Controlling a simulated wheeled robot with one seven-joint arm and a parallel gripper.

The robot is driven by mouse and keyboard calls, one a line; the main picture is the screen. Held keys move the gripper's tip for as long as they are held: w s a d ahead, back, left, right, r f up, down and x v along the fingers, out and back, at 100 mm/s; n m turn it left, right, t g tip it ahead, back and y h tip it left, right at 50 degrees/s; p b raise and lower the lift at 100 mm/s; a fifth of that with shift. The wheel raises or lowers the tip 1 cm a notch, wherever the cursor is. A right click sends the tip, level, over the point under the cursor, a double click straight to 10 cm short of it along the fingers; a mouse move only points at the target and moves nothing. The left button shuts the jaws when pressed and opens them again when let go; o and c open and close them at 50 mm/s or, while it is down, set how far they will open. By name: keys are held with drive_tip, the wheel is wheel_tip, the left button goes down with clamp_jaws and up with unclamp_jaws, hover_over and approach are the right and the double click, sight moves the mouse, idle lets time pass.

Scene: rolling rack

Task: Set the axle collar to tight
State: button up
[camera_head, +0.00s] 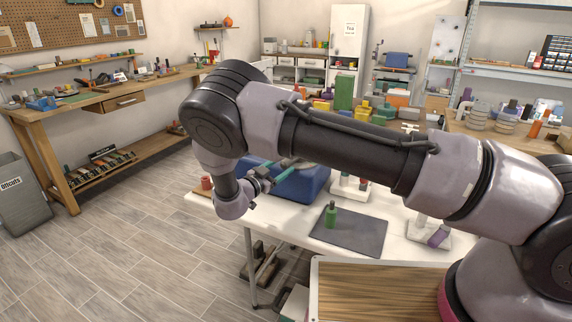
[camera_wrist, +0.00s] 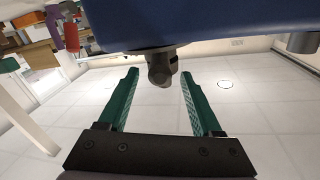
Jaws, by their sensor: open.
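A dark grey round fitting (camera_wrist: 160,70), which looks like the axle collar, sticks out from the edge of a blue body (camera_wrist: 215,22) in the wrist view. A slot or notch shows on its side. My gripper (camera_wrist: 160,78) has two green fingers spread apart, one on each side of the fitting, with visible gaps to both. The fitting sits near fingertip level. In the head view my gripper (camera_head: 272,172) is at the left end of the blue body (camera_head: 305,187) on the white table. The fitting is hidden there, and its setting cannot be read.
A green bottle-like object (camera_head: 331,214) stands on a dark mat (camera_head: 348,232) on the white table (camera_head: 291,231). A red object (camera_head: 206,183) is at the table's left corner. White stands (camera_head: 428,233) are to the right. The floor at left is open.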

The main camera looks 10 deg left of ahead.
drive_tip(key=v, duration=0.7)
